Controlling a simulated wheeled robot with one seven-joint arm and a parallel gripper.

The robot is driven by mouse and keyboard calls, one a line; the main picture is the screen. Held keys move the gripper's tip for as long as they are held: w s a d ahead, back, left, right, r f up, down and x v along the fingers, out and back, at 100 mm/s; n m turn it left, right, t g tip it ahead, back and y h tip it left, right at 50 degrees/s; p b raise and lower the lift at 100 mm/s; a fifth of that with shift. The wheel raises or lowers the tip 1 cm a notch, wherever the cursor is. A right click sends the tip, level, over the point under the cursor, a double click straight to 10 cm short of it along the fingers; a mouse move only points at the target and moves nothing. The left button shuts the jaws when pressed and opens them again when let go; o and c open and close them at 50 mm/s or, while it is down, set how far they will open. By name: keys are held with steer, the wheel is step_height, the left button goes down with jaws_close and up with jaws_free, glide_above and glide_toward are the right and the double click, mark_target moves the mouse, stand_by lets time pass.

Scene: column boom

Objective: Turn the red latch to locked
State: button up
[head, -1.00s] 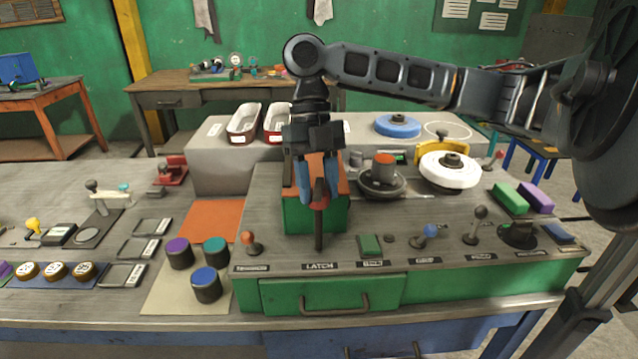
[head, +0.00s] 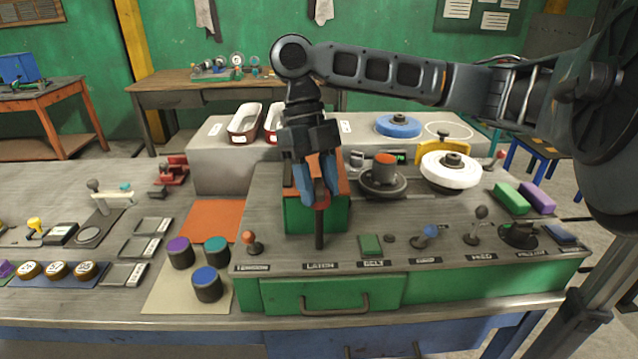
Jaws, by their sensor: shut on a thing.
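The red latch (head: 321,200) shows as a small red part on top of a dark upright post above the label "LATCH" (head: 319,266) on the console. My gripper (head: 319,190) points down from above, its blue fingers on either side of the red part and shut on it. The fingers hide much of the latch, so I cannot tell which way it is turned. A green box with an orange top (head: 303,217) stands right behind the latch.
A red-knobbed lever (head: 250,240) stands left of the latch, a green button (head: 371,245) and a blue-knobbed lever (head: 426,233) to its right. A dark dial with an orange top (head: 384,168) and a white wheel (head: 450,172) stand behind to the right.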

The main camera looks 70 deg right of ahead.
steer(key=o, duration=1)
steer(key=shift+w, duration=0.15)
steer(key=v, duration=0.7)
steer(key=shift+r, duration=0.35)
steer(key=shift+w+d, duration=0.1)
